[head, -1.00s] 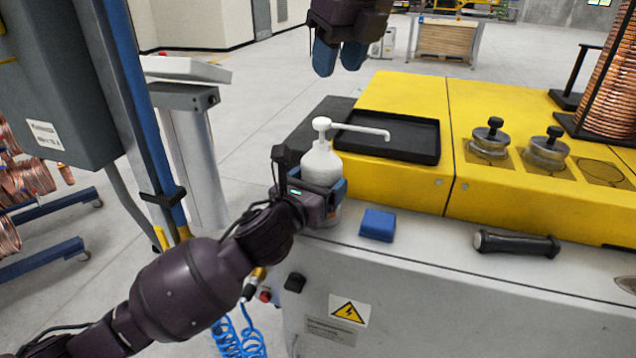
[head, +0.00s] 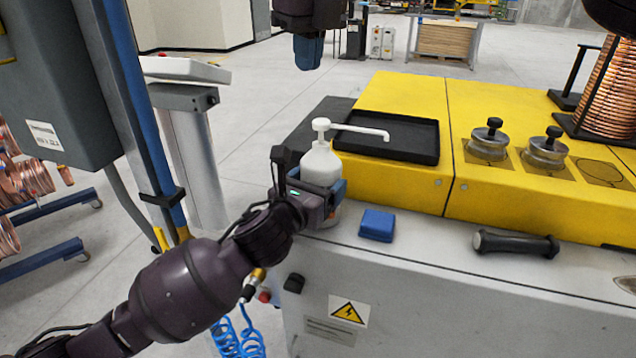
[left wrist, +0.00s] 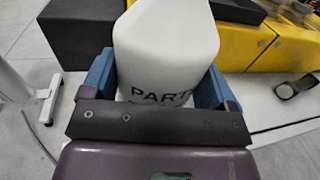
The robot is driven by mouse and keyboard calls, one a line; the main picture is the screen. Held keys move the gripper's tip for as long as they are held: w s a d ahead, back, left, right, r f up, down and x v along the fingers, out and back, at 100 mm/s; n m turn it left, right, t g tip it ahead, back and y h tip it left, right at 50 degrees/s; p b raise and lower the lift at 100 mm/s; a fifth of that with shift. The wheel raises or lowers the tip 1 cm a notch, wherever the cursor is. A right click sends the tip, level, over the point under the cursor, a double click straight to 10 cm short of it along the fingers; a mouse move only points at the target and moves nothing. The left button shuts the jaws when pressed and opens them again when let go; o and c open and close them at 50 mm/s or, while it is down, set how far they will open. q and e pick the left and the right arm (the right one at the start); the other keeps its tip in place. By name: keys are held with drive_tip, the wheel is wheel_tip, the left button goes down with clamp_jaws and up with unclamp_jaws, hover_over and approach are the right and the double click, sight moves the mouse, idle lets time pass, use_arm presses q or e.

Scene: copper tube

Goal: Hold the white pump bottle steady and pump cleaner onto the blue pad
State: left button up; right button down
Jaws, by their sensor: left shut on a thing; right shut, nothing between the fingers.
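The white pump bottle (head: 320,166) stands upright near the left front corner of the machine top, its long spout pointing right over the black tray. My left gripper (head: 331,192) is shut around the bottle's body. In the left wrist view the bottle (left wrist: 165,50) fills the space between the blue fingers, with the letters "PART" showing. The blue pad (head: 377,225) lies on the grey ledge, right of the bottle and apart from it. My right gripper (head: 308,52) is shut and empty, high up at the top edge, above and beyond the bottle.
A black tray (head: 425,157) sits on the yellow machine top (head: 400,92) behind the bottle. Two metal knobs (head: 489,141) and a copper coil (head: 609,90) stand to the right. A black-handled tool (head: 516,244) lies on the ledge right of the pad.

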sight(321, 119)
drive_tip(key=shift+n+g+h, duration=0.4)
drive_tip(key=shift+g+h, duration=0.1)
drive_tip(key=shift+w+d+f, duration=0.1)
drive_tip(key=shift+d+f, duration=0.25)
drive_tip(key=shift+f, duration=0.65)
drive_tip(key=shift+s+d+f, duration=0.1)
drive_tip(key=shift+d+f, duration=0.25)
drive_tip(key=shift+f, duration=0.6)
drive_tip(key=shift+w+d+f, duration=0.1)
drive_tip(key=shift+d+f, duration=0.25)
drive_tip(key=shift+f, duration=0.65)
drive_tip(key=shift+f, duration=0.35)
drive_tip(key=shift+f, duration=0.75)
